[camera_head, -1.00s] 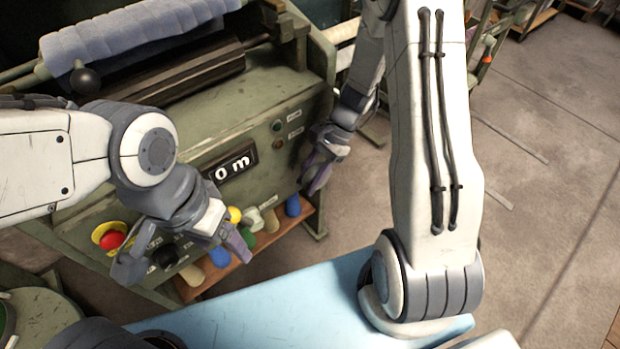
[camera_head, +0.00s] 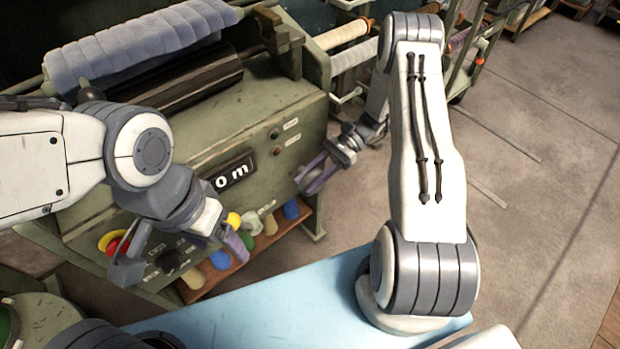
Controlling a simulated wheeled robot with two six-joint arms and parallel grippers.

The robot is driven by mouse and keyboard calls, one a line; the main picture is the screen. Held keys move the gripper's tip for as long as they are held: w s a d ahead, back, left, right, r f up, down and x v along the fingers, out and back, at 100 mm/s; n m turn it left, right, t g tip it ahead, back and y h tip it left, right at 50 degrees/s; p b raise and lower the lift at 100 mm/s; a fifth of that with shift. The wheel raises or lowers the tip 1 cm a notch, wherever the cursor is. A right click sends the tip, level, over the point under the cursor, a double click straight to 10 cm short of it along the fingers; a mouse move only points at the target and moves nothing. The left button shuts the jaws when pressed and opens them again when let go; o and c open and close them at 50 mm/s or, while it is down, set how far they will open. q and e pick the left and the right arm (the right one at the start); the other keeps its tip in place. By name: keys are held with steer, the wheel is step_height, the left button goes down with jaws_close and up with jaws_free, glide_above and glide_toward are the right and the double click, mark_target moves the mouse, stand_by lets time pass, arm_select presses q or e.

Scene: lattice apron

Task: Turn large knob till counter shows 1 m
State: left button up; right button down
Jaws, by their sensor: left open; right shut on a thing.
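The counter (camera_head: 229,171) on the green machine's front panel reads 0 m. My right gripper (camera_head: 312,175) is shut at the panel's right edge, on a thing that its purple fingers hide. I cannot make out whether this is the large knob. My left gripper (camera_head: 182,258) is open in front of the lower panel, its fingers spread to either side of a dark round knob (camera_head: 168,262). I cannot tell whether they touch it.
A red button with a yellow collar (camera_head: 112,242) sits left of the dark knob. Several coloured pegs stand on a wooden shelf (camera_head: 205,288) below. A grey-blue roll (camera_head: 140,45) lies on top of the machine. A light-blue surface (camera_head: 270,305) is in front.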

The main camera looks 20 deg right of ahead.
steer(key=shift+w+r, duration=0.1)
steer(key=shift+w, duration=0.15)
steer(key=c, duration=0.6)
jaws_free()
steer(key=shift+s, duration=0.1)
steer(key=shift+d, duration=0.1)
steer(key=v, duration=1)
steer(key=shift+d, duration=0.2)
